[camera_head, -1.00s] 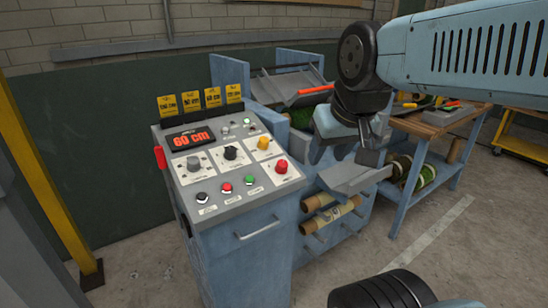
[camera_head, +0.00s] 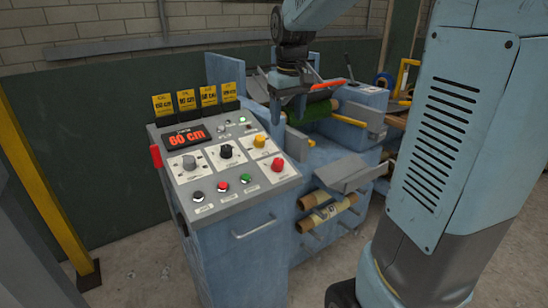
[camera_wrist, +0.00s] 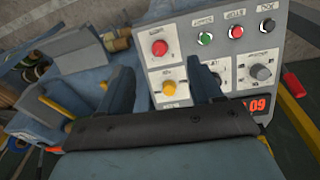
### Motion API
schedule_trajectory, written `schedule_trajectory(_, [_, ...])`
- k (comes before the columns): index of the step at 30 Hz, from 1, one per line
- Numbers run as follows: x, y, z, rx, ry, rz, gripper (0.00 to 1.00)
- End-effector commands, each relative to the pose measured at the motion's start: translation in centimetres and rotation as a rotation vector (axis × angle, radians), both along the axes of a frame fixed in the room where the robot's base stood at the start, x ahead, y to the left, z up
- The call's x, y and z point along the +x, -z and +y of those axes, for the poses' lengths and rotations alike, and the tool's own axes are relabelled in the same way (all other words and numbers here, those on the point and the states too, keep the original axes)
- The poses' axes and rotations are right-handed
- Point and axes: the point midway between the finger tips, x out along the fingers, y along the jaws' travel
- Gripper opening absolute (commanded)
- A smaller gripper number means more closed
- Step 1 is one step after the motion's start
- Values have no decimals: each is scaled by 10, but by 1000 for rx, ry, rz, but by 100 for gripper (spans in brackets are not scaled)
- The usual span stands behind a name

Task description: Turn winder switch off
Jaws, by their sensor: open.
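The control panel (camera_head: 228,165) slopes on top of a blue cabinet. I cannot read which label names the winder. My gripper (camera_head: 285,112) is above and behind the panel's right edge, touching no control. In the wrist view the panel appears upside down. The open fingers (camera_wrist: 160,75) frame the yellow knob (camera_wrist: 169,88); the black knob (camera_wrist: 215,76) is partly hidden by the right finger.
A red handle (camera_head: 156,156) sticks out left. The winding machine (camera_head: 345,125) and cardboard rolls (camera_head: 327,215) are to the right.

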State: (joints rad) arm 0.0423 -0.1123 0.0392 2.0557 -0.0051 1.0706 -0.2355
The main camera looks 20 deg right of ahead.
Motion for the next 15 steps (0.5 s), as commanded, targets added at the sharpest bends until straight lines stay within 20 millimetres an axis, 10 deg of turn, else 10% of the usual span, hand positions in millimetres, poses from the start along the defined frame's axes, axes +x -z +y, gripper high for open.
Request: schedule_trajectory(15, [75,42,-1,5,-80,128,65])
